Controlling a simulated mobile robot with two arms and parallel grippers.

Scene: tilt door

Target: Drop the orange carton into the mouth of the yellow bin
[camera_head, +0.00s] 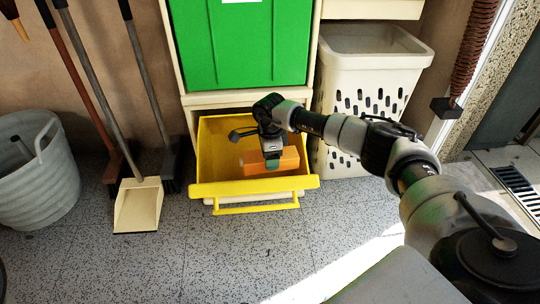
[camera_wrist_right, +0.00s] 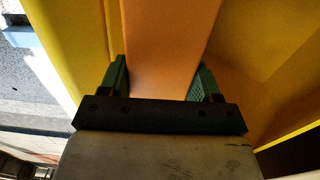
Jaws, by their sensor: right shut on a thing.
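The yellow bin (camera_head: 222,180) is tilted out at the bottom of the cabinet, its mouth open upward. My right gripper (camera_head: 272,166) is shut on the orange carton (camera_head: 290,161) and holds it within the outline of the bin's mouth. In the right wrist view the carton (camera_wrist_right: 168,45) lies between the two green fingers of the gripper (camera_wrist_right: 160,82), with yellow bin walls (camera_wrist_right: 262,40) on both sides. How far the carton is above the bin floor cannot be told. My left gripper is not in view.
A green door panel (camera_head: 245,45) stands above the bin. A white perforated basket (camera_head: 365,85) is at its right. A dustpan (camera_head: 138,205), brooms and a grey bucket (camera_head: 38,170) are at the left. The floor in front is clear.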

